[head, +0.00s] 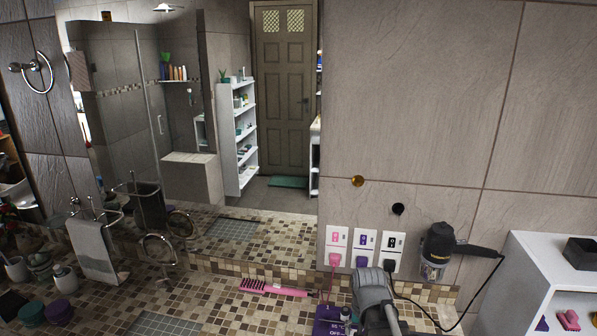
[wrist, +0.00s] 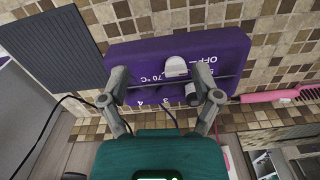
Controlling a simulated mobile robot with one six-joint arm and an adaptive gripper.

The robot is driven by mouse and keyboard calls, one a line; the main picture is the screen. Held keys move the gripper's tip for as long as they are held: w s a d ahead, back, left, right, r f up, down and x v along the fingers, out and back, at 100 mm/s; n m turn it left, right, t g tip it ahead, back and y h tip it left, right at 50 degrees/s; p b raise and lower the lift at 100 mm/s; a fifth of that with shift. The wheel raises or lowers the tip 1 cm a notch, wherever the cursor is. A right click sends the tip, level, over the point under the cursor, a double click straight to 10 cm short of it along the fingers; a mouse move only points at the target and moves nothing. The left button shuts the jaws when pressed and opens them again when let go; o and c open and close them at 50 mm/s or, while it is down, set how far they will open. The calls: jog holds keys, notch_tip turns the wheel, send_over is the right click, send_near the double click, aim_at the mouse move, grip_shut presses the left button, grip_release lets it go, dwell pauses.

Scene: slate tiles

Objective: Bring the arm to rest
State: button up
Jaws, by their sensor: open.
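My gripper (wrist: 162,76) is open, its two grey fingers spread apart over a purple box (wrist: 140,58) in the wrist view. Nothing is seen held between the fingers. The box has a white knob (wrist: 176,66) and printed marks such as "OFF" and "70 °C". In the head view my grey arm end (head: 374,288) is at the bottom, right of centre, just above the counter. It hides part of the purple box (head: 326,322). I cannot tell whether the fingers touch the box.
A pink brush (head: 273,288) lies left of the box. Wall sockets (head: 364,250), a hair dryer (head: 445,245) with a black cord and a white shelf (head: 540,262) are close to the arm. A towel rack (head: 98,255) and jars stand at left.

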jog(key=s+n, duration=0.1)
jog(key=s+f+n, duration=0.1)
jog(key=s+n, duration=0.1)
jog(key=shift+s+d+b, duration=0.15)
jog(key=shift+d+b, duration=0.05)
jog(key=shift+b, duration=0.15)
